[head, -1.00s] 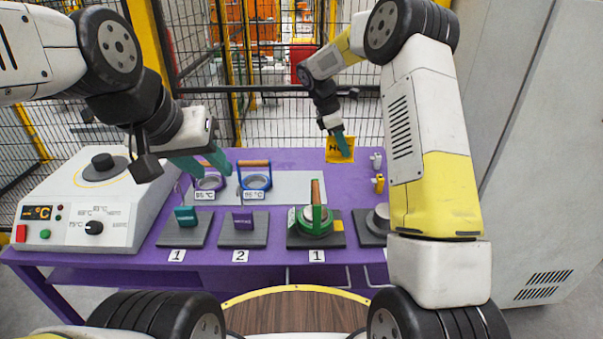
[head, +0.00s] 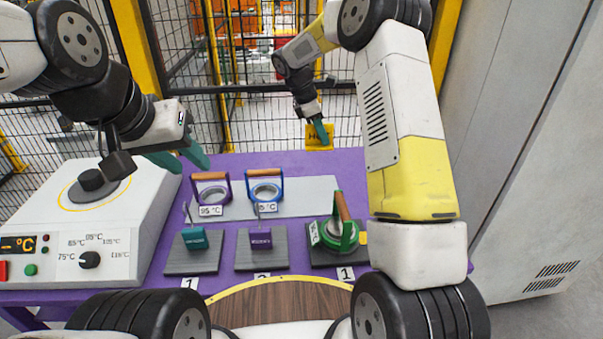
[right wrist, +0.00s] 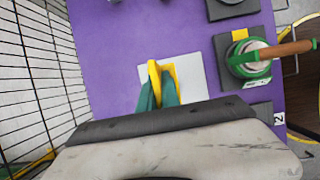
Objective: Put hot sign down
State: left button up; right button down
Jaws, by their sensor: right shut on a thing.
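The hot sign (head: 314,142) is a yellow plate with dark letters, by the table's back edge in the head view. In the right wrist view the yellow sign (right wrist: 154,74) is seen from above, over a pale plate. My right gripper (head: 323,134) is shut on the sign; its green fingers (right wrist: 160,93) close around it. Whether the sign touches the table is not clear. My left gripper (head: 182,158) is open and empty, above the back left of the table.
The purple table (head: 290,166) carries a heater box (head: 70,215) at left. Green (head: 195,238) and purple (head: 260,238) blocks and a green handled ring (head: 341,232) sit on dark pads in front.

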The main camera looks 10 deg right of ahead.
aim_at(320, 144)
jog(key=f, duration=0.4)
jog(key=shift+w+a, duration=0.15)
jog(key=shift+a, duration=0.05)
notch_tip(320, 144, down, 13)
jog(key=shift+r, duration=0.1)
jog(key=shift+f, duration=0.2)
jog(key=c, duration=1.6)
grip_release()
jog(key=shift+o, duration=0.2)
jog(key=shift+r, duration=0.15)
